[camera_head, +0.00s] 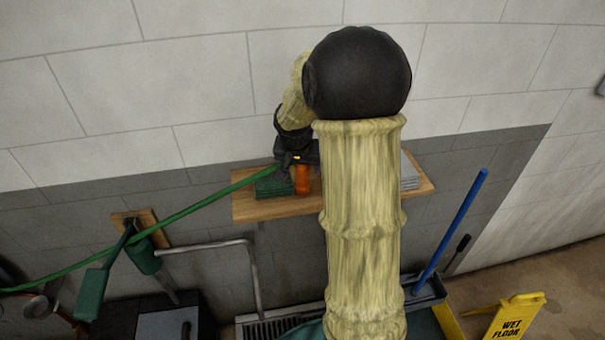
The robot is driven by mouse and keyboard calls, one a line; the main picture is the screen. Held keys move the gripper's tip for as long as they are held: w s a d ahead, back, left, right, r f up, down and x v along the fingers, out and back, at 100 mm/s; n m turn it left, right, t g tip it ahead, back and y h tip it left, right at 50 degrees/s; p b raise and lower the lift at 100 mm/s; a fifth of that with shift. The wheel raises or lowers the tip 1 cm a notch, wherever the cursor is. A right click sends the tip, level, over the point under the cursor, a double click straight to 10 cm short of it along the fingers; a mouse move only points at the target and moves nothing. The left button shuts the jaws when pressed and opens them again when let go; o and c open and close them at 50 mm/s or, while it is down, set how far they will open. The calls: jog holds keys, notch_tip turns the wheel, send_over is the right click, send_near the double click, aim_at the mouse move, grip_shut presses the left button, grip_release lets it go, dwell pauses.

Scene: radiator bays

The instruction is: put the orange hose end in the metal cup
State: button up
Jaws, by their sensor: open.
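An orange cylinder-like piece (303,180), which looks like the orange hose end, is upright at the wooden shelf, directly below my gripper (294,163). My gripper is dark, points down and is open; I cannot tell whether its fingers touch the orange piece. A green hose (190,211) slopes up from the lower left to the gripper; where it ends is unclear. A round metal thing (38,305) at the lower left edge may be the metal cup, but it is small and partly cut off. My arm hides the middle of the shelf.
The wooden shelf (268,208) also carries a green stack (272,186) and a grey stack (409,172). A metal rail (210,245) and green-handled parts (92,292) are at lower left. A blue pole (455,228) and yellow wet-floor sign (516,318) stand right.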

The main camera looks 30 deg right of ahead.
jog(key=shift+x, duration=1.35)
jog(key=c, duration=1.3)
jog(key=shift+r, duration=0.1)
notch_tip(320, 180, up, 10)
jog(key=shift+b, duration=1.05)
